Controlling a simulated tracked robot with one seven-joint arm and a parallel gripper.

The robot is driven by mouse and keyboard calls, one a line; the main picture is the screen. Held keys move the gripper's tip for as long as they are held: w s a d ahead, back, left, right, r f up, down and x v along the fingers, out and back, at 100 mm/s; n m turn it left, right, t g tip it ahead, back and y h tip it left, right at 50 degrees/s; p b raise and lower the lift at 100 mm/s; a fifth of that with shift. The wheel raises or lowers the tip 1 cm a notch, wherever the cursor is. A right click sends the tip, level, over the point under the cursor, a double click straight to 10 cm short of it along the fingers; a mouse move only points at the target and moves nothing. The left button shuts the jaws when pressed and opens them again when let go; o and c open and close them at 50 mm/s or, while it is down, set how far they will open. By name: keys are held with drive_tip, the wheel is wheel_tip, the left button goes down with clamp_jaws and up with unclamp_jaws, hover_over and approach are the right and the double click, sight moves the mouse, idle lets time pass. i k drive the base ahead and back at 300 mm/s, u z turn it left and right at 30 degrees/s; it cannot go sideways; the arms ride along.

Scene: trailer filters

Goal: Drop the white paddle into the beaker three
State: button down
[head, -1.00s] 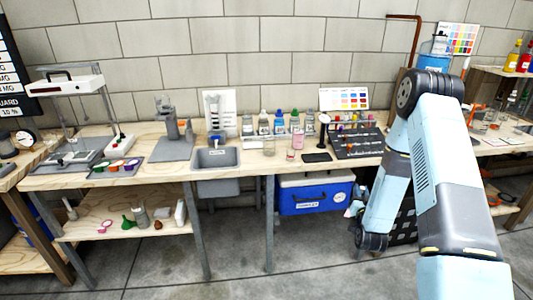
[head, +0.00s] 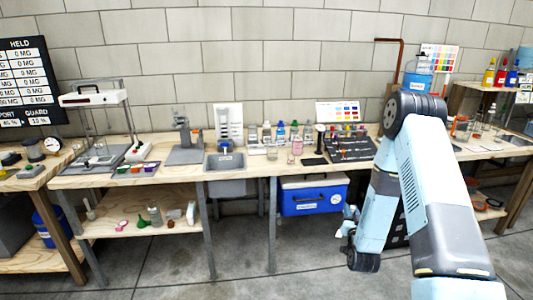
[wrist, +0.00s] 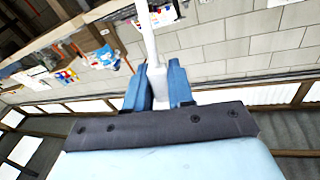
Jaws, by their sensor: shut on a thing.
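My gripper (wrist: 158,92) shows in the wrist view with its two blue fingers shut on the white paddle (wrist: 149,45). The paddle's slim white shaft runs up from between the fingers and out of the top of the picture. In the head view my gripper (head: 350,220) hangs low in front of the bench, right of the blue cooler; the paddle is too small to make out there. Several clear glass vessels (head: 476,128) stand on the right part of the bench, well away from my gripper. I cannot tell which one is beaker three.
A long wooden bench (head: 120,180) runs along the block wall, with a grey sink (head: 225,162), bottles and a dark rack (head: 350,147). A blue jug (head: 418,77) stands behind my arm. The concrete floor in front is clear.

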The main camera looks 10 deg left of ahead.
sight(274, 159)
drive_tip(key=z, duration=0.75)
drive_tip(key=i, duration=0.15)
drive_tip(key=u, duration=1.7)
drive_tip(key=i, duration=0.7)
drive_tip(key=z, duration=3.7)
drive_tip(key=k, duration=0.15)
drive_tip(key=u, duration=2.7)
